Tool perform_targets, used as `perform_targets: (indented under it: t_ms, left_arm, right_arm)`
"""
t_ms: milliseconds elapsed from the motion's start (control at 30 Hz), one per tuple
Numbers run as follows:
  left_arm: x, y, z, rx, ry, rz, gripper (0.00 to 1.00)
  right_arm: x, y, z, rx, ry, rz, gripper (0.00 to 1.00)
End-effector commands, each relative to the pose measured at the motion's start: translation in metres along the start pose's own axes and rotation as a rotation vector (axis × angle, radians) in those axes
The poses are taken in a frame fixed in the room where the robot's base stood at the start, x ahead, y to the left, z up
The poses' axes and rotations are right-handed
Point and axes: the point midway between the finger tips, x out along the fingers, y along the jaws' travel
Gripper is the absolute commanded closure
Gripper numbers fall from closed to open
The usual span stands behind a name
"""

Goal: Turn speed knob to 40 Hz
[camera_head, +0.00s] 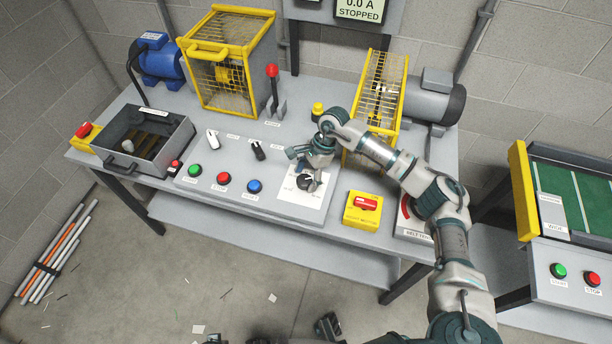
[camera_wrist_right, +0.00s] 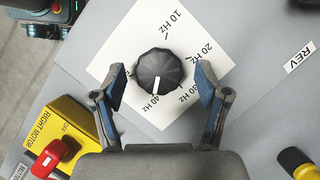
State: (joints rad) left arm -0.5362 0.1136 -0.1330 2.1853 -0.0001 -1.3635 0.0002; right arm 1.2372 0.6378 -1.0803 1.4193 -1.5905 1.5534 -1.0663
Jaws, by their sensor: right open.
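The speed knob (camera_wrist_right: 160,68) is black and ribbed with a white pointer line, on a white dial card (camera_wrist_right: 112,45) marked 10, 20, 30 and 40 Hz. In the wrist view the pointer aims down at the 40 Hz label. My right gripper (camera_wrist_right: 160,80) is open, with one finger on each side of the knob and a visible gap to it on both sides. In the head view my right gripper (camera_head: 308,168) is above the dial card (camera_head: 312,207) and partly covers the knob (camera_head: 306,182).
A yellow box with a red switch (camera_head: 362,210) stands right of the dial. Green, red and blue buttons (camera_head: 224,179) lie to the left, with a black selector (camera_head: 259,151) behind. A yellow cage guard (camera_head: 377,95) stands close behind my right arm. The display (camera_head: 359,10) reads STOPPED.

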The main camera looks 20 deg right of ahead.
Motion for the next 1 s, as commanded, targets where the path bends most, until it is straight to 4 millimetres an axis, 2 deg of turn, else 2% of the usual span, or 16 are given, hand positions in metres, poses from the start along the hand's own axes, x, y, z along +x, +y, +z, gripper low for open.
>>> perform_targets:
  t_ms: [167, 400, 600, 767, 1000]
  left_arm:
    - [-0.001, 0.0, 0.001, 0.0, 0.001, 0.0, 1.0]
    - [-0.001, 0.0, 0.001, 0.0, 0.001, -0.001, 1.0]
    - [-0.001, 0.0, 0.001, 0.0, 0.001, 0.0, 1.0]
    - [-0.001, 0.0, 0.001, 0.0, 0.001, 0.0, 1.0]
    - [-0.001, 0.0, 0.001, 0.0, 0.001, 0.0, 1.0]
  right_arm:
    - [-0.02, -0.001, 0.0, 0.0, 0.001, -0.004, 0.26]
    - [-0.074, -0.002, -0.001, 0.0, -0.001, -0.005, 0.26]
    - [-0.107, -0.002, -0.002, 0.001, -0.001, -0.002, 0.26]
    - [-0.118, -0.002, -0.003, 0.001, -0.001, -0.001, 0.26]
    - [-0.119, -0.002, -0.003, 0.001, -0.001, 0.0, 0.26]
